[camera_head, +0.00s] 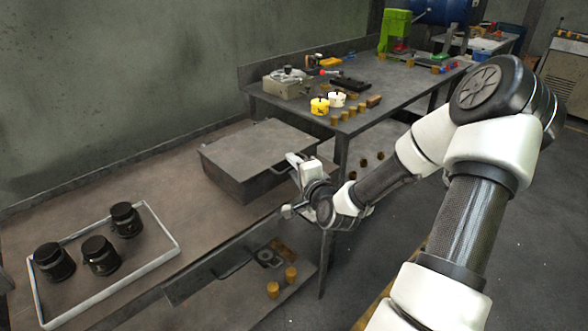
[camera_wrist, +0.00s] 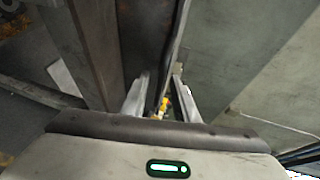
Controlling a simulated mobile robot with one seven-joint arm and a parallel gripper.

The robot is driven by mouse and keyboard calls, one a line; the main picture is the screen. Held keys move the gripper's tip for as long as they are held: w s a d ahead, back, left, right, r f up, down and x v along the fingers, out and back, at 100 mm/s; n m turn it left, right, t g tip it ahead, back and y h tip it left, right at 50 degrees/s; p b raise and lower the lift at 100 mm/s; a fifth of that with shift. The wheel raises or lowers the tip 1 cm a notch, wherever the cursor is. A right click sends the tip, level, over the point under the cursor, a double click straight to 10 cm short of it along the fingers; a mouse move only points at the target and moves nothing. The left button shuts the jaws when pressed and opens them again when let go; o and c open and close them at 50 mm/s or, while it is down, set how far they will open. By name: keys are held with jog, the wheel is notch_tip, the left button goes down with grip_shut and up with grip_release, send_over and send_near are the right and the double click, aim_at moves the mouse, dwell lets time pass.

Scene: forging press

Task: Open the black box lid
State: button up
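The black box (camera_head: 240,187) stands on the long bench, and its flat grey lid (camera_head: 258,144) looks shut. A dark bar handle appears on the box's right-hand side, partly hidden by my gripper. My gripper (camera_head: 296,163) is at the right front corner of the box, close to the lid's edge. In the wrist view its two fingers (camera_wrist: 160,98) stand apart, with a thin dark edge running up between them. I cannot tell whether either finger touches the lid or handle.
A white-rimmed tray (camera_head: 157,262) with several black jars is at the left. A second table (camera_head: 385,98) behind holds a yellow mug (camera_head: 320,106), a white mug (camera_head: 337,100) and small brass cylinders.

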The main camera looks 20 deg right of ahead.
jog(key=shift+c, duration=0.3)
grip_shut()
dwell(1.2)
